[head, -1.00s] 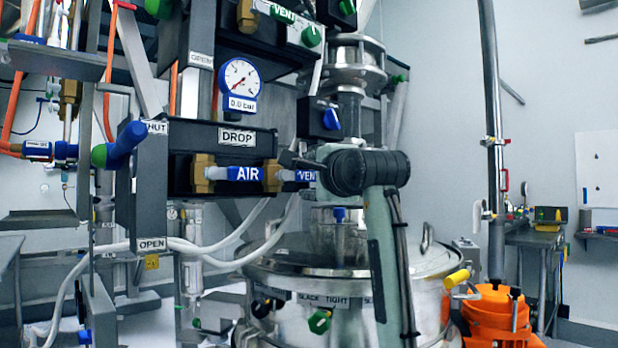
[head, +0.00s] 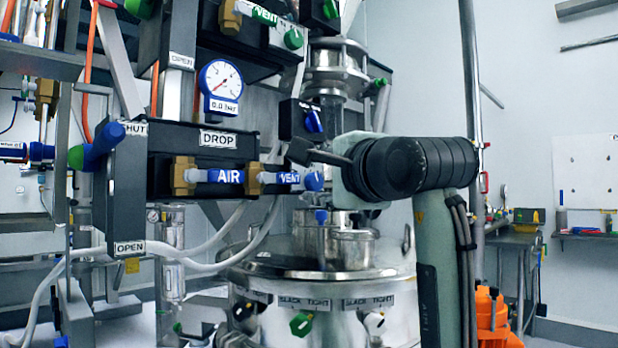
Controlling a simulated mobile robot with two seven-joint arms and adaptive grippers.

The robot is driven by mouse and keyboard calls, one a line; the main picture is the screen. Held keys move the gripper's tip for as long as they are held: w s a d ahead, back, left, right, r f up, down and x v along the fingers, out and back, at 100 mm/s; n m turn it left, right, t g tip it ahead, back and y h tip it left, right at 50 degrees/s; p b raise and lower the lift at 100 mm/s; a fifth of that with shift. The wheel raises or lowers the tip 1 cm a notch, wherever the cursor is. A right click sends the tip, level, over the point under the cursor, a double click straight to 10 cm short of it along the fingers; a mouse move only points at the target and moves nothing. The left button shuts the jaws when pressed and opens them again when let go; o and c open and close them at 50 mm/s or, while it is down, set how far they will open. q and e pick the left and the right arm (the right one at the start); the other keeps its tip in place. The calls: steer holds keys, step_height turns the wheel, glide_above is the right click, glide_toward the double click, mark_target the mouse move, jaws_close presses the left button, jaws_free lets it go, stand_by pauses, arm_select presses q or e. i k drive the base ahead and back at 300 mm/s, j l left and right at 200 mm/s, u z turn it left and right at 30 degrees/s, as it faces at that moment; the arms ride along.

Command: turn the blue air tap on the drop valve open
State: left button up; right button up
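The drop valve's black box (head: 222,150) carries a white DROP label. On its front, the blue AIR tap (head: 226,176) lies level, its handle pointing right from a brass body (head: 184,176). The blue VENT tap (head: 290,179) is just right of it, also about level. A pressure gauge (head: 221,82) above reads 0.0 bar. My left gripper (head: 302,152) shows as a dark finger tip at the end of my black wrist, up and right of the AIR tap and apparently clear of it. Its finger opening is hidden. My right gripper is not in view.
A blue-green handle (head: 97,150) sits by the SHUT end of the left bracket, with OPEN below. White hoses (head: 190,262) loop under the box. A lidded steel vessel (head: 335,275) stands below my arm. Another valve box (head: 205,35) overhangs above.

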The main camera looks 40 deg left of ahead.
mark_target(192, 175)
steer(key=k+l, duration=0.35)
steer(key=l, duration=0.15)
steer(key=k+l, duration=0.4)
steer(key=l, duration=0.1)
